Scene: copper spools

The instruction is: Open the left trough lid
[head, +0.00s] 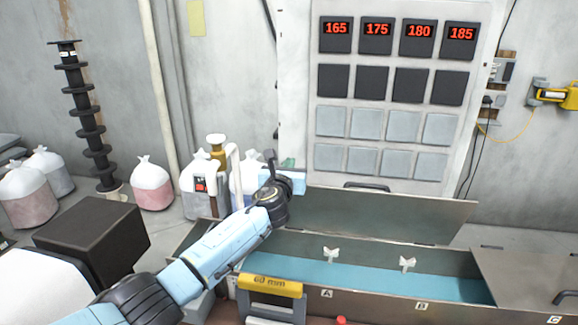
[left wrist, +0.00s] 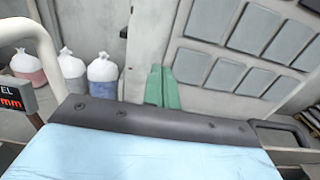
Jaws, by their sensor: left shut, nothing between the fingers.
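The left trough lid (head: 385,215) stands raised along the back of the long metal trough, its dark handle (head: 367,186) at the top edge. The trough's left part is uncovered and shows a blue inside (head: 370,282). My left gripper (head: 290,178) is shut and empty, just left of the raised lid's upper left corner; whether it touches the lid I cannot tell. My right gripper is not in view.
The right trough lid (head: 530,280) lies closed. Two white clips (head: 407,263) sit inside the trough. A yellow-handled "60 mm" tool (head: 270,284) is at the front. White bags (head: 152,183) and a black spool stack (head: 92,130) stand left. A panel (head: 390,90) rises behind.

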